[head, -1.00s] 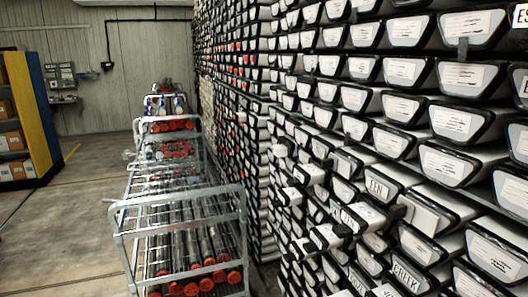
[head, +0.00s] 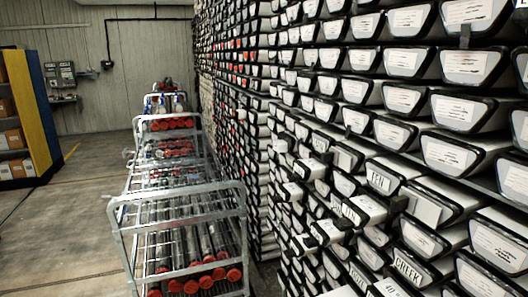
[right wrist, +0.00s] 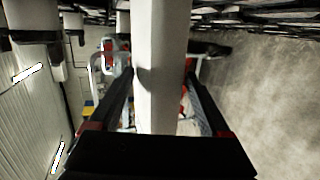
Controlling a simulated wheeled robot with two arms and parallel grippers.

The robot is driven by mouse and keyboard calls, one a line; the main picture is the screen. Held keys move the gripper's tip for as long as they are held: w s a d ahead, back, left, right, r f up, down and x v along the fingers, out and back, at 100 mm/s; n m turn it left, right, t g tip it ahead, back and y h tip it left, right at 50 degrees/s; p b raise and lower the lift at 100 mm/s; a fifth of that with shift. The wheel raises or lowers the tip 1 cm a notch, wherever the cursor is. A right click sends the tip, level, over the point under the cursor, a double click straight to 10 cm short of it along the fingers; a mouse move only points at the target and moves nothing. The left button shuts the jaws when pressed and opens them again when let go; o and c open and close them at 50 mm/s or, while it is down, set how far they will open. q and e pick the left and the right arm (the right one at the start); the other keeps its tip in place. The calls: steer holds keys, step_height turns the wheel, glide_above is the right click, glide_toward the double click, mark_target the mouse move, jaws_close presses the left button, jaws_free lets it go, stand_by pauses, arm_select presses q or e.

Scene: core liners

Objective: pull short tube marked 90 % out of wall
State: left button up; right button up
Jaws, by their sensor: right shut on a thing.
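In the right wrist view a long pale tube (right wrist: 160,100) runs between the two dark fingers of my right gripper (right wrist: 160,68). The gripper is shut on it. No marking shows on the visible side of this tube, so I cannot tell from it whether it is the one marked 90 %. In the head view the wall (head: 400,100) is stacked with white, dark-rimmed tube ends, some sticking out. I cannot read a 90 % mark on any of them. Neither gripper can be made out in the head view.
Metal trolleys (head: 178,195) loaded with red-capped tubes stand along the left of the wall. A yellow and blue shelf (head: 28,115) with boxes is at the far left. The concrete floor (head: 70,225) between the shelf and the trolleys is clear.

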steer(key=shift+r, duration=0.1)
jaws_close()
steer(key=shift+s+a+f+b, duration=0.2)
steer(key=shift+a+b, duration=0.2)
steer(key=shift+a, duration=0.1)
steer(key=shift+s+a+r, duration=0.15)
steer(key=shift+s+a, duration=0.1)
steer(key=shift+a, duration=0.4)
steer(key=shift+s+a+b, duration=0.15)
steer(key=shift+a+b, duration=0.45)
steer(key=shift+b, duration=0.05)
steer(key=shift+s+a+b, duration=0.3)
steer(key=shift+a+b, duration=0.25)
steer(key=shift+a, duration=0.3)
steer(key=shift+s+a+b, duration=0.25)
steer(key=shift+a+b, duration=0.25)
steer(key=shift+a, duration=0.3)
steer(key=shift+s+a+b, duration=0.3)
steer(key=shift+a+b, duration=0.25)
steer(key=shift+a, duration=0.3)
steer(key=shift+s+a+r+b, duration=0.1)
steer(key=shift+s+a+b, duration=0.25)
steer(key=shift+a+b, duration=0.45)
steer(key=shift+s+a+b, duration=0.3)
steer(key=shift+a+b, duration=0.25)
steer(key=shift+a, duration=0.4)
